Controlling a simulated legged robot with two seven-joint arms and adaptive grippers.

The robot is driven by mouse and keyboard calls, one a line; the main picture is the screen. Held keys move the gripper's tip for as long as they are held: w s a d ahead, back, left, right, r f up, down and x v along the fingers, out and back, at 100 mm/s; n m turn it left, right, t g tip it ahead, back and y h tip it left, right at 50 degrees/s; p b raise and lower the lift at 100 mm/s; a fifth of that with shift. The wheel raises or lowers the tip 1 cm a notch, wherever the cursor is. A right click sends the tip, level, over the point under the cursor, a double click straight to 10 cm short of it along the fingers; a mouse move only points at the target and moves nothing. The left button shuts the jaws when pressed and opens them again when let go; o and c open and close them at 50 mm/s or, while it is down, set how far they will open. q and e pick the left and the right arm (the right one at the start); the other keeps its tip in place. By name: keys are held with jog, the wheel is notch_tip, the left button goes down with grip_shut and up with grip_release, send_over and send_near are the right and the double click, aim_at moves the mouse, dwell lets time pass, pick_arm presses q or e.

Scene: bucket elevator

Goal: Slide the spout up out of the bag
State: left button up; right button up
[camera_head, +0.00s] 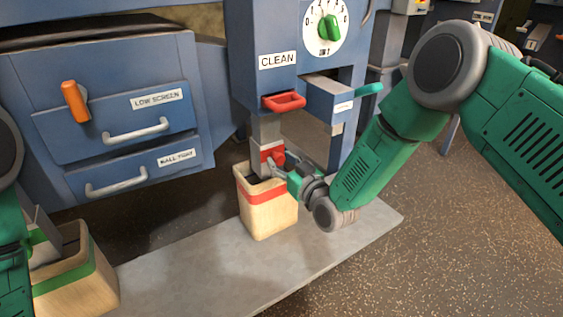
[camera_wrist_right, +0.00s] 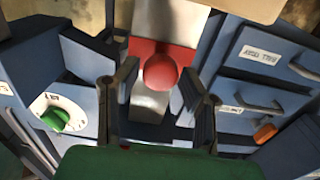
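The spout (camera_head: 264,132) is a grey metal chute with a red collar, hanging below the blue machine. Its lower end goes into the mouth of a tan bag (camera_head: 268,218) with a red band; how deep it reaches is hidden. A round red knob (camera_wrist_right: 161,71) sticks out from the red collar. My right gripper (camera_head: 279,163) is at the collar, just above the bag's rim. In the right wrist view its two fingers (camera_wrist_right: 157,103) are spread on both sides of the knob, with a gap visible at least on the left. My left gripper is not seen; only arm parts show at the left edge.
A red handle (camera_head: 284,102) sits under the CLEAN label. A second bag (camera_head: 78,284) with a green band stands at lower left, near my left arm. Blue drawers (camera_head: 115,125) are at left. The grey floor plate (camera_head: 190,270) between the bags is clear.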

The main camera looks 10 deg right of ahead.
grip_shut()
notch_tip(320, 180, up, 10)
jog(key=p, duration=0.7)
jog(key=shift+r, duration=0.15)
jog(key=shift+w, duration=0.1)
jog(key=o, duration=0.6)
grip_release()
jog(key=shift+f, duration=0.2)
